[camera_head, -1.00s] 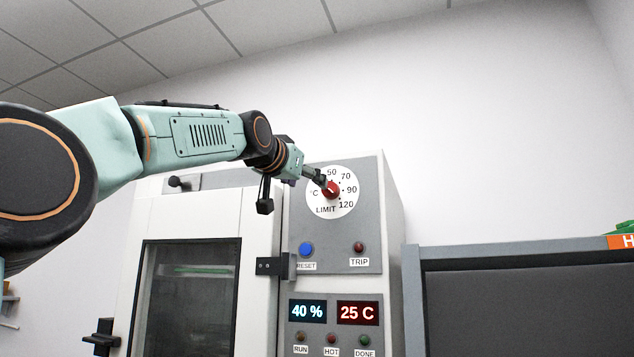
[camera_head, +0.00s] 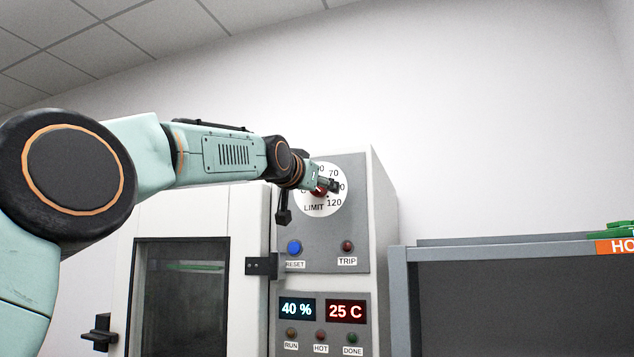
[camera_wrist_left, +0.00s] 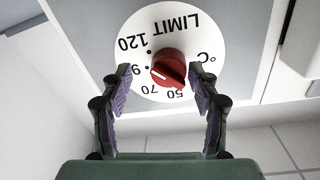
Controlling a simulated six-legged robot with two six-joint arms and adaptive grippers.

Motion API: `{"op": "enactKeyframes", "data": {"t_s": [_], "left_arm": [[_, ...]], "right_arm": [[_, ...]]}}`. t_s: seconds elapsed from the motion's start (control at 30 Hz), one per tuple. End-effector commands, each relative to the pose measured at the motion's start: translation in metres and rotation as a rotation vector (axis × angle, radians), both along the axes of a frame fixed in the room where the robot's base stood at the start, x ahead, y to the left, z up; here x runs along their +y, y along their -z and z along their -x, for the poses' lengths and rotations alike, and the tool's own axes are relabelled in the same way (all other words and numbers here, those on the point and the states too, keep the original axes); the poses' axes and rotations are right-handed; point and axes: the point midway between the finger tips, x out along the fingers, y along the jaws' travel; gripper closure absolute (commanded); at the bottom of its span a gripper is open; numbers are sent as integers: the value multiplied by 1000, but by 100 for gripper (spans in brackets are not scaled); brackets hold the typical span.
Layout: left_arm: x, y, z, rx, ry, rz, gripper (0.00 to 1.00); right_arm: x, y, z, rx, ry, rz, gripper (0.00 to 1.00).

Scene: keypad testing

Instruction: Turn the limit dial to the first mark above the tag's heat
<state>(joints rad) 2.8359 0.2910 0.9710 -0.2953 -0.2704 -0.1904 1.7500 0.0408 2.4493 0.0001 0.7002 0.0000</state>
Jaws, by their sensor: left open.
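The limit dial is a white disc (camera_head: 335,207) on the grey panel of a cabinet. In the left wrist view it shows upside down as a disc (camera_wrist_left: 185,25) with a red knob (camera_wrist_left: 170,65) at its middle. Marks 50, 70, a partly hidden 9… and 120 are readable there. A white line on the knob lies on its left side, toward 70 and 9…; its exact setting is unclear. My left gripper (camera_head: 328,186) is at the dial; in the wrist view (camera_wrist_left: 155,80) its open fingers stand on either side of the knob, with gaps visible. My right gripper and any tag are not in view.
Below the dial are a blue RESET button (camera_head: 294,247), a TRIP lamp (camera_head: 347,246) and displays reading 40 % (camera_head: 297,309) and 25 C (camera_head: 346,312). The cabinet's windowed door (camera_head: 245,215) is left of the panel. A grey-framed unit (camera_head: 400,300) stands at right.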

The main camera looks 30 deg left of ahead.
Motion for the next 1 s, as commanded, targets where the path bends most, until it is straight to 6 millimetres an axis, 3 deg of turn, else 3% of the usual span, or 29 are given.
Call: {"op": "enactKeyframes", "data": {"t_s": [0.2, 0.8, 1.0], "left_arm": [[1, 0, 0, 0, -1, 1, 42], [1, 1, 0, 3, -1, 1, 93], [0, 2, 0, 1, -1, 12, 94]], "right_arm": [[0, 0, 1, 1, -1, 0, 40], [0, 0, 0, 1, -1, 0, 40], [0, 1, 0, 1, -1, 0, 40]]}}
